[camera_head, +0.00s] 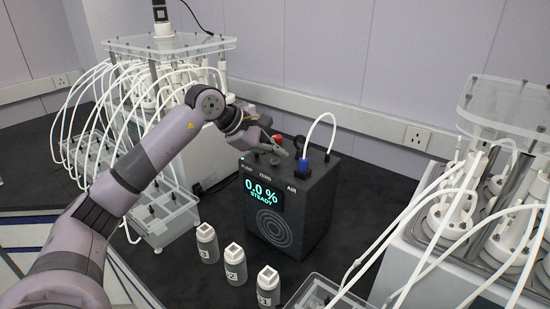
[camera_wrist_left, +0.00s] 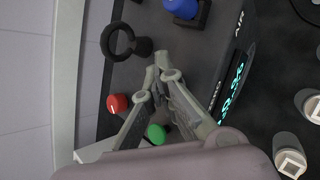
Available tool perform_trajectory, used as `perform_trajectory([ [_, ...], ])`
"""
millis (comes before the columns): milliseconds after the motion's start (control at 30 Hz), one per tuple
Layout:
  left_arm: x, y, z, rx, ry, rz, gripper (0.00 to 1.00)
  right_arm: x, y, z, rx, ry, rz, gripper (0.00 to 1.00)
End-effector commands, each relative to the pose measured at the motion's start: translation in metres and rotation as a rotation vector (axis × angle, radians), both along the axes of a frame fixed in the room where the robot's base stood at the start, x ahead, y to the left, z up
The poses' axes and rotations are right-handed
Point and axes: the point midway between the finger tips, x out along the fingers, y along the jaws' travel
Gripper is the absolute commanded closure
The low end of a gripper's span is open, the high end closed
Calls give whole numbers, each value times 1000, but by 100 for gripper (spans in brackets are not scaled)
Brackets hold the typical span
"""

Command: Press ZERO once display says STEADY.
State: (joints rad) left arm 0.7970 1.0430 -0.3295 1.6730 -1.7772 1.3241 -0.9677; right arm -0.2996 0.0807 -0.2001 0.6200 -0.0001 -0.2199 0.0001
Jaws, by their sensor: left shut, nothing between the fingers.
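A dark analyser box (camera_head: 312,210) stands on the black bench. Its lit display (camera_head: 262,195) reads 0.0 % STEADY, with the labels ZERO (camera_head: 264,177) and AIR above it. The display shows edge-on in the left wrist view (camera_wrist_left: 232,88). My left gripper (camera_head: 287,153) is shut and empty, over the box top. In the left wrist view its fingertips (camera_wrist_left: 164,68) are together. A red knob (camera_wrist_left: 117,103) and a green knob (camera_wrist_left: 156,133) show beside the fingers. I cannot tell whether the fingers touch the box or a button. My right gripper is not in view.
A blue fitting (camera_head: 303,166) with a white hose and a black ring (camera_wrist_left: 118,42) stand on the box top. Numbered bottles (camera_head: 236,270) stand in front. Tubed reactor units flank the box, left (camera_head: 165,215) and right (camera_head: 440,245).

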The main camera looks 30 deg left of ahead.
Motion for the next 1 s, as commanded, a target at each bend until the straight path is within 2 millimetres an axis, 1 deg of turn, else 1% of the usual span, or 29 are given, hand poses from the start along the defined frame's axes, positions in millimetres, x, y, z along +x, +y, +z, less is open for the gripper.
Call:
perform_trajectory([
  [267, 0, 0, -6, 1, 4, 0, 100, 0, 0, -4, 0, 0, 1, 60],
  [567, 0, 0, -5, 1, 4, 0, 100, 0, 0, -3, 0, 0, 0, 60],
  [667, 0, 0, -2, 1, 4, 0, 100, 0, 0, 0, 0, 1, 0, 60],
  [1000, 0, 1, 19, 1, 3, 1, 100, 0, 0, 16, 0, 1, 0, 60],
])
